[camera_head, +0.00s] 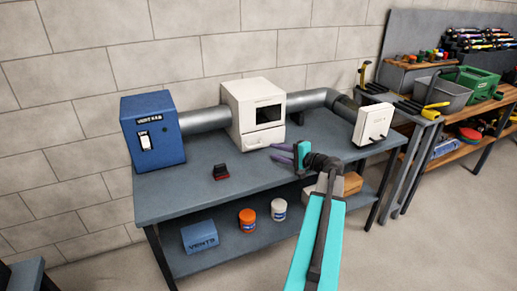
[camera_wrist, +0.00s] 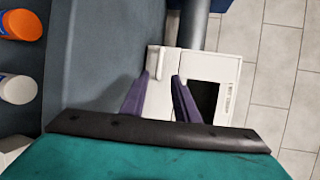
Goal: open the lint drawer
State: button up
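The white box (camera_head: 262,110) stands on the bench with a dark window in its front. The lint drawer (camera_head: 264,138) is the low strip under that window and looks shut. Its small pale handle (camera_head: 255,147) sticks out; the handle (camera_wrist: 154,62) also shows in the wrist view. My gripper (camera_head: 272,153) has purple fingers, apart and empty, just in front of the box's lower right. In the wrist view my gripper (camera_wrist: 160,76) has the handle between and slightly beyond the fingertips. I cannot tell whether they touch it.
A blue box (camera_head: 152,130) with a switch joins the white box by a grey duct (camera_head: 205,119). A red and black item (camera_head: 221,172) lies on the bench (camera_head: 180,198). A white panel (camera_head: 373,124) stands at right. The bench's front left is clear.

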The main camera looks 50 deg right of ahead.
aim_at(256, 146)
jog(key=x, duration=1)
jog(key=shift+w+p, duration=0.1)
jog(key=shift+p, duration=0.25)
jog(key=shift+c, duration=0.3)
grip_shut()
